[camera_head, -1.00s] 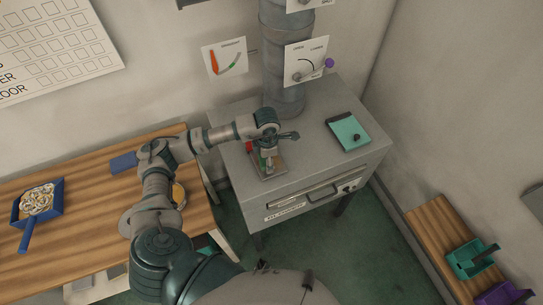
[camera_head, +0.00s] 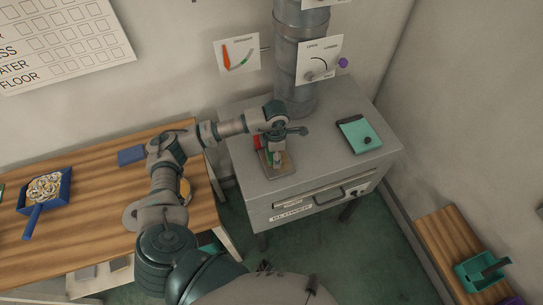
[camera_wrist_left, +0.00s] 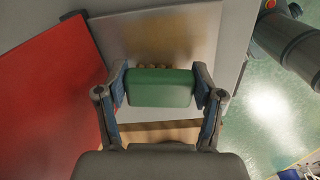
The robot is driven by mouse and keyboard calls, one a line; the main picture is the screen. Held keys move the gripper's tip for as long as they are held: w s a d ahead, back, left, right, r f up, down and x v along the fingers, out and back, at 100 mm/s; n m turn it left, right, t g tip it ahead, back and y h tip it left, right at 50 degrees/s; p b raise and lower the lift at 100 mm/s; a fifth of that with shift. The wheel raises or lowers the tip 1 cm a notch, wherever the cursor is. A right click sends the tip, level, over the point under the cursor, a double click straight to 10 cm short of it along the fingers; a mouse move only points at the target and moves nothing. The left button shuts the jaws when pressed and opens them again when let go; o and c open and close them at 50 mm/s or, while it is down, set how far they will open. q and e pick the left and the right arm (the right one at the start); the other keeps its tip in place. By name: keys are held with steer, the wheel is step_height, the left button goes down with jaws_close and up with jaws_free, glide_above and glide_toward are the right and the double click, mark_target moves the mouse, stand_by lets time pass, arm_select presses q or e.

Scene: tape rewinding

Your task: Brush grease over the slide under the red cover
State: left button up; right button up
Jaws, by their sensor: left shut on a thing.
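My left gripper (camera_head: 275,151) is over the grey cabinet top in the head view. In the left wrist view its fingers (camera_wrist_left: 160,84) are shut on the green handle of a brush (camera_wrist_left: 160,94). A few tan bristles show at the handle's far edge, against or just above the metal slide (camera_wrist_left: 160,35); I cannot tell if they touch. The slide is a flat, shiny plate with a brownish tint in its middle. The red cover (camera_wrist_left: 45,90) stands open at the slide's left; a bit of it shows in the head view (camera_head: 257,142). My right gripper is out of view.
The grey cabinet (camera_head: 235,130) has a handled front and a teal pad (camera_head: 358,134) at its right. A pipe (camera_head: 298,60) rises behind. A wooden table (camera_head: 90,215) at left holds a blue scoop (camera_head: 45,190) of rings. A wooden bench (camera_head: 440,235) is at right.

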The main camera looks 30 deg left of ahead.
mark_target(288, 156)
arm_select(q)
steer(key=shift+w+d, duration=0.1)
steer(key=shift+w, duration=0.45)
steer(key=shift+w+d+f+b, duration=0.2)
steer(key=shift+w+d+b, duration=0.1)
steer(key=shift+w+b, duration=0.3)
steer(key=shift+w+d+r+b, duration=0.1)
steer(key=shift+w+d+b, duration=0.05)
steer(key=shift+w+d, duration=0.4)
steer(key=shift+w+d+r+b, duration=0.15)
steer(key=shift+w+d, duration=0.2)
steer(key=shift+d, duration=0.35)
steer(key=shift+w+d, duration=0.35)
steer(key=shift+w, duration=0.25)
steer(key=shift+a, duration=0.3)
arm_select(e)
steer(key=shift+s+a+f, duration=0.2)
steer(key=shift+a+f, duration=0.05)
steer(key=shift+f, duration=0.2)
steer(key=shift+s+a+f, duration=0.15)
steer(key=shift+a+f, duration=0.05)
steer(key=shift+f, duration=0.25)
